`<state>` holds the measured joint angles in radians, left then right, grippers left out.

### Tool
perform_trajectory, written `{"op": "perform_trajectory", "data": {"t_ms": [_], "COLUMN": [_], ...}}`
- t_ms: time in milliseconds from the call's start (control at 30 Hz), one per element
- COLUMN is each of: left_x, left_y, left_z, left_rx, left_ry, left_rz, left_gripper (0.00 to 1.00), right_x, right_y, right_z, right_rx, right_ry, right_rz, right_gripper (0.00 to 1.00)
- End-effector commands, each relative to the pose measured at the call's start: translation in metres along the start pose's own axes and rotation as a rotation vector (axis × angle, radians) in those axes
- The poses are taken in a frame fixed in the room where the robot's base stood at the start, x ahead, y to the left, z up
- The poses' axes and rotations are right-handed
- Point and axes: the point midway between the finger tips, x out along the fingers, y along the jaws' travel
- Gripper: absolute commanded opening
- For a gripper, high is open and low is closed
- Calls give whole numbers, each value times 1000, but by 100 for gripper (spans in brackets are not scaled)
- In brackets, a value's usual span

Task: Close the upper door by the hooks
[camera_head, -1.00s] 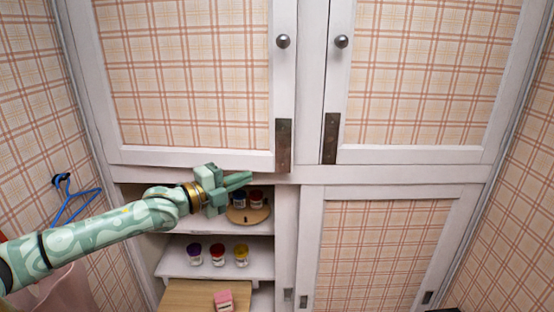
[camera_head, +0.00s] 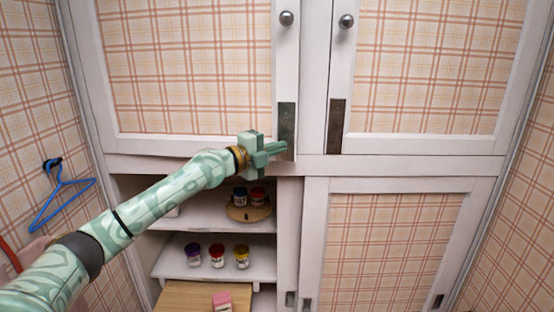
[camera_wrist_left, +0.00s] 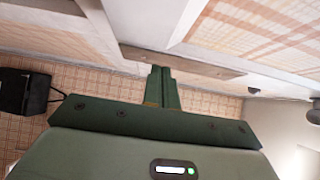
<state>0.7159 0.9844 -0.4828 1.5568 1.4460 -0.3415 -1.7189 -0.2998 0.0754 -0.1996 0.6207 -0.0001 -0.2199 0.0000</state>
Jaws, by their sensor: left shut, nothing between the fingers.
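The upper left door (camera_head: 190,75) has a white frame with a plaid panel, a round metal knob (camera_head: 287,18) and a dark metal plate (camera_head: 288,118) at its lower right corner. It lies nearly flush with the cabinet. The upper right door (camera_head: 425,75) has a similar knob (camera_head: 346,21) and plate (camera_head: 336,125). My left gripper (camera_head: 284,148) is shut and empty. Its tips are at the lower end of the left door's plate; I cannot tell whether they touch. In the wrist view the closed fingers (camera_wrist_left: 161,88) point at a metal strip (camera_wrist_left: 180,62). My right gripper is not in view.
Below is an open compartment with jars on a round wooden board (camera_head: 249,213) and several jars on a white shelf (camera_head: 215,270). A lower right door (camera_head: 385,250) is shut. A blue hanger (camera_head: 62,195) hangs on the left wall.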

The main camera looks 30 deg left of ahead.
Motion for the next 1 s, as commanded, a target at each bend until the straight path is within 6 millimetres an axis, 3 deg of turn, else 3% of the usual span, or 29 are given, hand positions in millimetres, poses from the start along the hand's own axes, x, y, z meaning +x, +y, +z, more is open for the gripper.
{"op": "perform_trajectory", "data": {"t_ms": [500, 800, 1000], "left_x": [6, 44, 52], "left_y": [-1, 2, -3], "left_z": [7, 46, 56], "left_rx": [0, 0, 1], "left_ry": [-3, -102, -129], "left_rz": [-2, -8, -4], "left_gripper": [0, 0, 0], "right_x": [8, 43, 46], "right_y": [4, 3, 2], "right_z": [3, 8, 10], "right_rx": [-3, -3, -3], "right_ry": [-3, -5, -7], "right_rz": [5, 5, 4], "right_gripper": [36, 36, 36]}}
